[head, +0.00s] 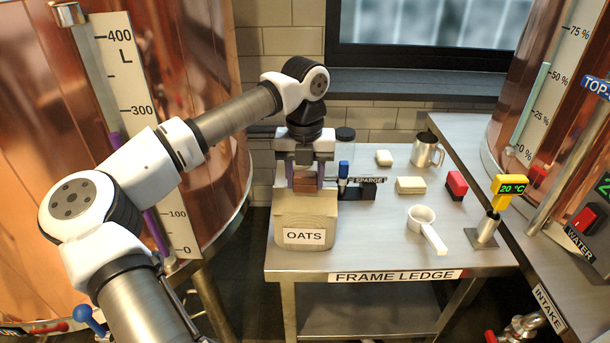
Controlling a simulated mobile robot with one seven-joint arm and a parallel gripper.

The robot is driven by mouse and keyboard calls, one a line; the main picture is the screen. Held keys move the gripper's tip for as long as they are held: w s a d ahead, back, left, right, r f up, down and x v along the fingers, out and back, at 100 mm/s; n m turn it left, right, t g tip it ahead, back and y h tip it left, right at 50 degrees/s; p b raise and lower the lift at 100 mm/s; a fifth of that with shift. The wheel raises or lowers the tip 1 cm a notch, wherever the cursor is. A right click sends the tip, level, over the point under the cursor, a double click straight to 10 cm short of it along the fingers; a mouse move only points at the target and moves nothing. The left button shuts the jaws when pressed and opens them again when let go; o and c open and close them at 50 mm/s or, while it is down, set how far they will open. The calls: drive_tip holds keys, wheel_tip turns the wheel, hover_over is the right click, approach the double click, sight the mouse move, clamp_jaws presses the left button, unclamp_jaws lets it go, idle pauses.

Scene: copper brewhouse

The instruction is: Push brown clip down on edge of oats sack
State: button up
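The oats sack (305,211), a tan block-like bag with a white OATS label, stands upright at the left end of the frame ledge. My gripper (305,180) points straight down over the sack's top back edge. Its two fingers are apart, with the brown clip (305,185) between them, and they appear to grip it. The clip is at the sack's top edge. I cannot tell whether it is pressed down fully or only resting there, as the fingers hide much of it.
On the frame ledge (375,262) right of the sack are a SPARGE-labelled valve (368,188), pale blocks (411,185), a red block (456,185), a steel mug (426,150), a white scoop (422,220) and a yellow thermometer (509,187). A copper vessel (200,60) stands left.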

drive_tip(key=o, duration=0.4)
drive_tip(key=shift+s+f, duration=0.15)
drive_tip(key=shift+f, duration=0.2)
drive_tip(key=shift+c, duration=0.2)
drive_tip(key=shift+r, duration=0.1)
drive_tip(key=shift+r, duration=0.3)
wheel_tip(320, 180, up, 14)
drive_tip(key=shift+d, duration=0.15)
drive_tip(key=shift+f, duration=0.15)
